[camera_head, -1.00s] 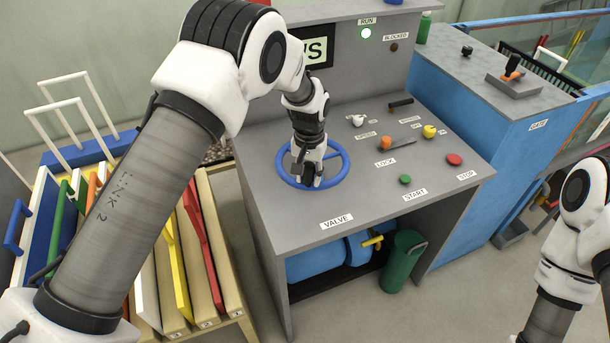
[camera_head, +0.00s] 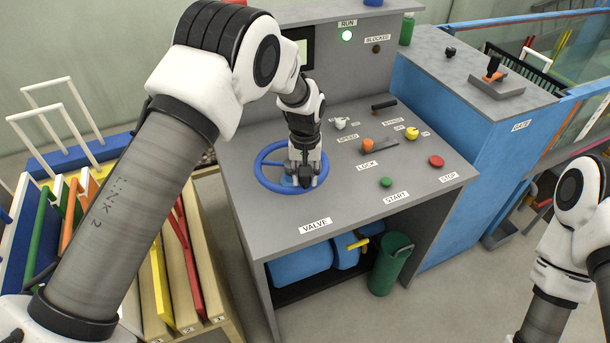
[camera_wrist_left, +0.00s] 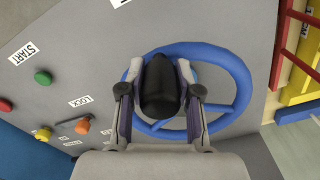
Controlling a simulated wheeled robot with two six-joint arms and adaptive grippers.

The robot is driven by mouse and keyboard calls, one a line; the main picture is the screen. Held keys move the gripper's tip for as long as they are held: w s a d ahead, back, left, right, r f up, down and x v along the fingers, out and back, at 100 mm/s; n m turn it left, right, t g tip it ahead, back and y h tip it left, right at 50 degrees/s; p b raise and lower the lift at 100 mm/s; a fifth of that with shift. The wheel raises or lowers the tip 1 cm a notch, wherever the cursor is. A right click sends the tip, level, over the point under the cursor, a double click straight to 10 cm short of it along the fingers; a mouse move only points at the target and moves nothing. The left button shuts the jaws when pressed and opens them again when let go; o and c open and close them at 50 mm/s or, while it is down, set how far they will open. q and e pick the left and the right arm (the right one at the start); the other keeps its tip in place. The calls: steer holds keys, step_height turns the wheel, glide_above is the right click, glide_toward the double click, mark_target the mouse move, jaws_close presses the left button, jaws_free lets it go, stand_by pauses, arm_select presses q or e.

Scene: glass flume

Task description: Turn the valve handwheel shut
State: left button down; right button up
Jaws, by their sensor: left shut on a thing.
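The blue valve handwheel (camera_head: 262,166) lies flat on the left part of the grey console top, behind the VALVE label (camera_head: 315,226). My left gripper (camera_head: 304,183) reaches down onto its front right rim and hides part of it. In the left wrist view the gripper (camera_wrist_left: 158,95) has its fingers on both sides of a dark rounded piece (camera_wrist_left: 160,88) over the near rim of the handwheel (camera_wrist_left: 241,82). The gripper is shut on the handwheel at this spot. My right arm shows at the right edge, but its gripper is out of view.
The console (camera_head: 240,215) also carries an orange knob (camera_head: 367,145), a green START button (camera_head: 386,182) and a red STOP button (camera_head: 436,161). A rack of coloured boards stands left. A green bin (camera_head: 390,268) stands below.

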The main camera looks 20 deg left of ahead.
arm_select(q)
steer(key=c, duration=0.9)
jaws_free()
steer(key=shift+c, duration=0.2)
steer(key=shift+o, duration=0.7)
steer(key=shift+d, duration=0.15)
step_height(320, 180, up, 12)
steer(key=shift+r, duration=0.1)
